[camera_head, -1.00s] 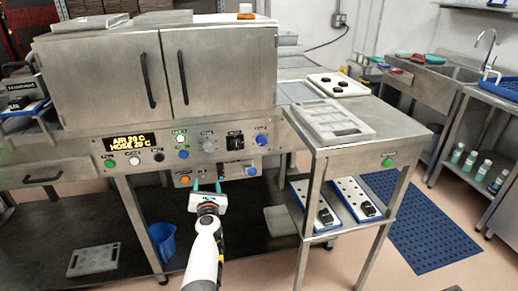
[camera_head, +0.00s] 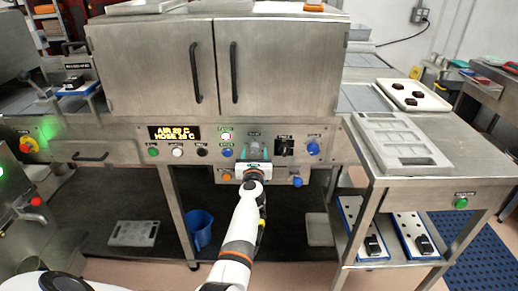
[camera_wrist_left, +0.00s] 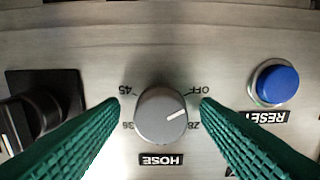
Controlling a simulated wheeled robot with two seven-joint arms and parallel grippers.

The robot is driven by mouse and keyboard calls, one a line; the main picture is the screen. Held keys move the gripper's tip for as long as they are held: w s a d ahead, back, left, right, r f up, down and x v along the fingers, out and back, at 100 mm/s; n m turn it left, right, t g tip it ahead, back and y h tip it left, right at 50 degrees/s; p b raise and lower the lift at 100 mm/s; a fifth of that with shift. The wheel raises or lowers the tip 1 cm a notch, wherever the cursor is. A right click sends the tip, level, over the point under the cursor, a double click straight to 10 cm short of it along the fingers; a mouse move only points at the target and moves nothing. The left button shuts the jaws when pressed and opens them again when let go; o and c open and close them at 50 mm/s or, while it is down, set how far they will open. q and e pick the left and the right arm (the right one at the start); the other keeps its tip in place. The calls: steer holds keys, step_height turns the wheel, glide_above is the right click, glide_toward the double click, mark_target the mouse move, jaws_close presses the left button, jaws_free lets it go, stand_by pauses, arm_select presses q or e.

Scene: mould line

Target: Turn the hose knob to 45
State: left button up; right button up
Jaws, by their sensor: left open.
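The grey round hose knob (camera_wrist_left: 161,116) sits on the steel panel above a HOSE label in the left wrist view. Its white mark points right and slightly up, between OFF and 28; 45 stands at its upper left. My left gripper (camera_head: 254,158) is at the panel in the head view, covering most of the knob area. Its green fingers (camera_wrist_left: 160,104) are open, one on each side of the knob, with visible gaps. My right gripper is out of view.
A blue RESET button (camera_wrist_left: 276,83) and a black switch (camera_wrist_left: 42,108) flank the knob. Cabinet doors (camera_head: 215,65) are above. A side table (camera_head: 440,150) with a grey mould stands at right.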

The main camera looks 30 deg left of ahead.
arm_select(q)
steer(key=shift+c, duration=0.6)
steer(key=c, duration=0.9)
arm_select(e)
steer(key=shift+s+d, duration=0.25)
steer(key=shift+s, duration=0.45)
